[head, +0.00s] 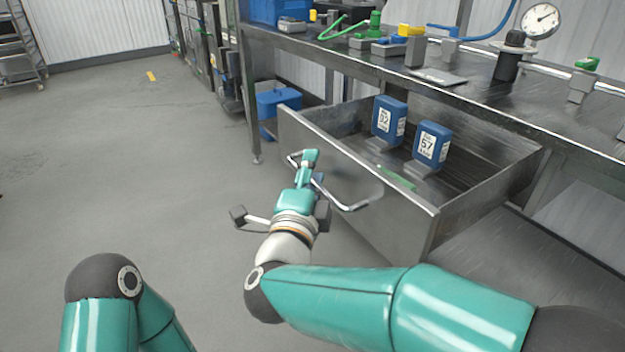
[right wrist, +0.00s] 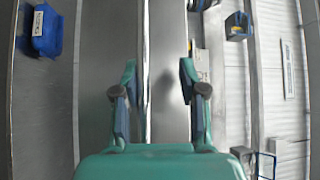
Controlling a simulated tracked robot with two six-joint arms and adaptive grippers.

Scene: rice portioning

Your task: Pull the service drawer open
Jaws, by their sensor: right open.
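The service drawer (head: 358,185) is pulled out from under the steel workbench, its inside exposed. A bent metal bar handle (head: 352,205) runs along its front. My right gripper (head: 311,163) is at the handle, over its far left part in the head view. In the right wrist view the fingers (right wrist: 158,95) are spread apart, with grey metal surfaces beyond the gap. I cannot tell whether they touch the bar. Two blue labelled containers, one (head: 389,118) and another (head: 431,145), stand inside the drawer. My left gripper is out of view.
The workbench (head: 500,95) above holds a pressure gauge (head: 540,20), a blue crate (head: 277,10), hoses and several small fittings. A blue bin (head: 277,103) stands below its far end. The grey floor (head: 120,170) left of the drawer is clear.

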